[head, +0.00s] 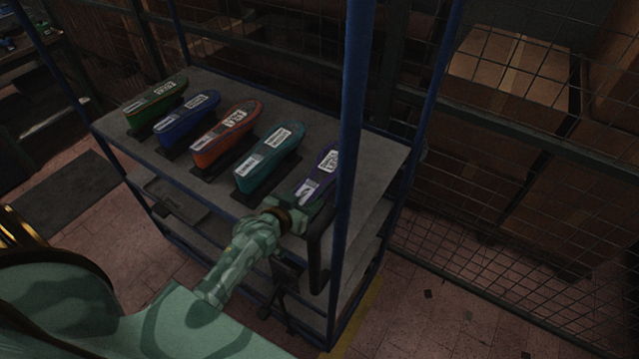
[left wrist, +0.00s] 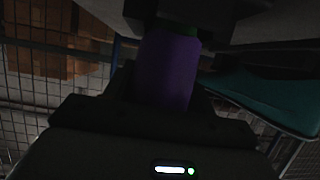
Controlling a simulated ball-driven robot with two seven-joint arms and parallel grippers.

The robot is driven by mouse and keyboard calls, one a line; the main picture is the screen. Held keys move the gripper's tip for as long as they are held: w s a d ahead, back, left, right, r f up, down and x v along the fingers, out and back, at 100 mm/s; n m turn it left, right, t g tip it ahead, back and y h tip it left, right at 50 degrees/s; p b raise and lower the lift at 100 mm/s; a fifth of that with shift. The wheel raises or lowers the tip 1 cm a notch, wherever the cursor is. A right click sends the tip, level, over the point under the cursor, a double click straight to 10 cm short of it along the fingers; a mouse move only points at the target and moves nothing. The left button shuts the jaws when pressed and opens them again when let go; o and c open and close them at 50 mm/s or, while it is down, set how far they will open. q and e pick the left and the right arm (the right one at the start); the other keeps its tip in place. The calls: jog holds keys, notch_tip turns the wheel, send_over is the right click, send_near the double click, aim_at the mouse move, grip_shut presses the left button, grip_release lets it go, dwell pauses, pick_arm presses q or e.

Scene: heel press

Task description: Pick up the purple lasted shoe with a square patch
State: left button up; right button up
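The purple shoe (head: 319,174) is the rightmost in a row of shoes on the rack's upper shelf. It carries pale labels on top; I cannot make out a square patch. My left gripper (head: 300,214) is at its near end, and the fingers are partly hidden. In the left wrist view the purple shoe (left wrist: 167,72) lies between the dark fingers, close to both. Whether they press on it is too dark to tell. The shoe's underside and support are hidden in the head view. My right gripper is not in view.
A teal shoe (head: 268,160) stands just left of the purple one. Orange (head: 222,137), blue (head: 187,119) and green (head: 155,102) shoes stand further left. A blue rack post (head: 352,130) rises close right of the purple shoe. Bare shelf (head: 375,170) lies beyond that post.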

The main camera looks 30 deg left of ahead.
pick_arm(q)
jog(key=shift+w, duration=0.1)
jog(key=c, duration=1)
jog(key=shift+o, duration=0.2)
jog(key=shift+r, duration=0.15)
